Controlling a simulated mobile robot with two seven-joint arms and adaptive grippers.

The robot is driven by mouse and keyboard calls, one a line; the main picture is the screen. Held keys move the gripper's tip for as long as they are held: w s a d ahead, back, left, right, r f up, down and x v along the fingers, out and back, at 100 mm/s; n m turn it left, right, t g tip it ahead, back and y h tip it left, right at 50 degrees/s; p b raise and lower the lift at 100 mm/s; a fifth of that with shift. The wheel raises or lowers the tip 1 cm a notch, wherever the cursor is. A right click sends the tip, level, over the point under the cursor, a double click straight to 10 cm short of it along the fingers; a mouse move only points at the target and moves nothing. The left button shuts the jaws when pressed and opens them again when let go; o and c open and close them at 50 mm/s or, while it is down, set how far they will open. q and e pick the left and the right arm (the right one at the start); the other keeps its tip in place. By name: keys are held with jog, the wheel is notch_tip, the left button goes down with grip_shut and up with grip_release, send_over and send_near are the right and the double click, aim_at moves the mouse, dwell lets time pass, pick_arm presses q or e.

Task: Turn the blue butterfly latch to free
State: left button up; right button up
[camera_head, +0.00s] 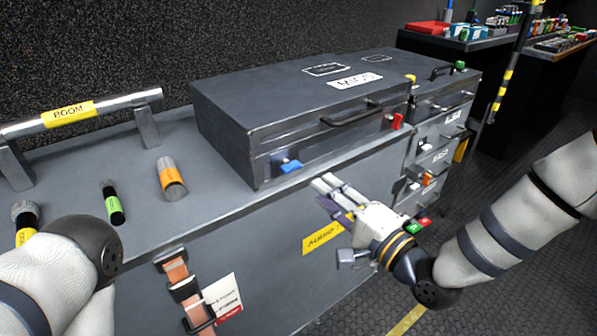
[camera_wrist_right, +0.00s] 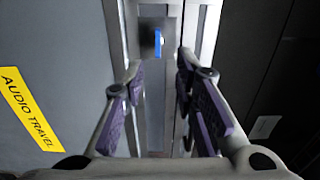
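The blue butterfly latch (camera_head: 290,166) is on the front face of a dark grey case (camera_head: 290,100), near its lower left corner. The latch also shows in the right wrist view (camera_wrist_right: 158,42), centred beyond the fingertips, as a narrow upright blue tab on a dark plate. My right gripper (camera_head: 330,187) is to the right of the latch and nearer to me, its fingers pointing toward the case front. In the right wrist view the fingers (camera_wrist_right: 160,75) are apart with nothing between them; they do not touch the latch. My left arm shows at the lower left, but its gripper is out of view.
A red latch (camera_head: 397,121) and a handle (camera_head: 350,113) are also on the case front. The case sits on a grey bench (camera_head: 225,208). Drawers (camera_head: 437,140) are at right.

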aim_at(295, 169)
jog(key=x, duration=0.9)
jog(key=shift+w+f+b, duration=0.15)
jog(key=shift+b, duration=0.15)
grip_shut()
